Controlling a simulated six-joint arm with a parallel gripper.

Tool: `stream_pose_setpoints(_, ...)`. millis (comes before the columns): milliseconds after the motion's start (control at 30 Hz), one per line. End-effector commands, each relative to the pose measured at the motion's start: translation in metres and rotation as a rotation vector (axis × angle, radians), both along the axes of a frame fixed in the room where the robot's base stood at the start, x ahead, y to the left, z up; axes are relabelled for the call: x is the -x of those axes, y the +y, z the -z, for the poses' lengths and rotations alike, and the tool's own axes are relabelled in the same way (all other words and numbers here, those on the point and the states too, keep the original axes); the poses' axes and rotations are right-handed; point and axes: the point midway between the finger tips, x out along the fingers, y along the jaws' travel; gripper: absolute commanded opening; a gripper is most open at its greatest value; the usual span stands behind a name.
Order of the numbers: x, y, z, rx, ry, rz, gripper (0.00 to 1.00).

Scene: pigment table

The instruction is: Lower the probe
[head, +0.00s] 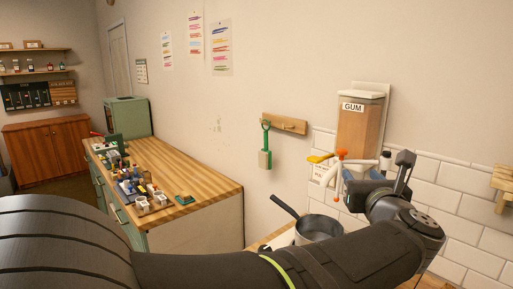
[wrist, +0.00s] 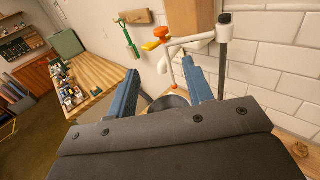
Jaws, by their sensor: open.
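A thin white rod with an orange tip, seemingly the probe (head: 338,176), hangs from a white arm beside the gum dispenser in the head view. An orange knob (head: 341,154) tops it. In the wrist view the white rod (wrist: 170,68) and its orange knob (wrist: 162,32) show beyond my fingers. How far apart rod and fingers are in depth I cannot tell.
A dark saucepan (head: 319,228) stands below the rod, its handle pointing up-left. The GUM dispenser (head: 358,128) with a yellow lever (head: 319,158) is on the wall behind. A green-handled tool (head: 265,146) hangs from a wooden rack. A cluttered wooden counter (head: 205,176) lies left.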

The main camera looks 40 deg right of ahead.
Motion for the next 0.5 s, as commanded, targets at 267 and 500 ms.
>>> stream_pose_setpoints(267,-0.022,-0.023,0.0,-0.004,-0.014,0.003,0.47)
stream_pose_setpoints(500,-0.059,-0.06,0.0,-0.004,-0.012,0.001,0.47)
